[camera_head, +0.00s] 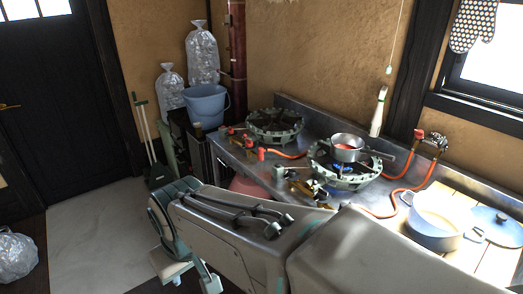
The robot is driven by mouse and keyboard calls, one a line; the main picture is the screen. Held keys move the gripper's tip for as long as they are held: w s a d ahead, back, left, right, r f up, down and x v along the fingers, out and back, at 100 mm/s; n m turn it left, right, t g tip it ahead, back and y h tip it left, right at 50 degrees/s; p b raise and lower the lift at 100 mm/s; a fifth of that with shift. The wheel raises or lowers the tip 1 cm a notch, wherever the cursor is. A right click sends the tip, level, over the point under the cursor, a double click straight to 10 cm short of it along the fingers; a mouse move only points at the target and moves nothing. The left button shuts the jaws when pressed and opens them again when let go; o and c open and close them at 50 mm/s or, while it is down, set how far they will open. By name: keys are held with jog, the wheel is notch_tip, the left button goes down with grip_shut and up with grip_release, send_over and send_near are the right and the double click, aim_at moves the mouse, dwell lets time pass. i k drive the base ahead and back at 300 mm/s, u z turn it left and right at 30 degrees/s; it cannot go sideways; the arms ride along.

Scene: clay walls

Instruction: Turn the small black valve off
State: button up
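The gas stove stands on a steel counter (222,150) along the right wall. The near burner (345,180) shows a small blue flame under a steel saucepan (346,149) with red contents. My gripper (178,272) seems to hang low there, partly hidden, apart from the stove.
A second burner (275,124) with red knobs stands behind, without a visible flame. A wall gas tap (432,140) feeds orange hoses. A blue-white pot (438,220) and a lid (497,226) are at right. A blue bucket (206,105) stands left of the counter. Pale floor (95,230) is open at left.

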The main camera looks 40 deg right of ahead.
aim_at(292, 172)
jog(key=z, duration=1)
jog(key=i, duration=1.1)
jog(key=z, duration=0.95)
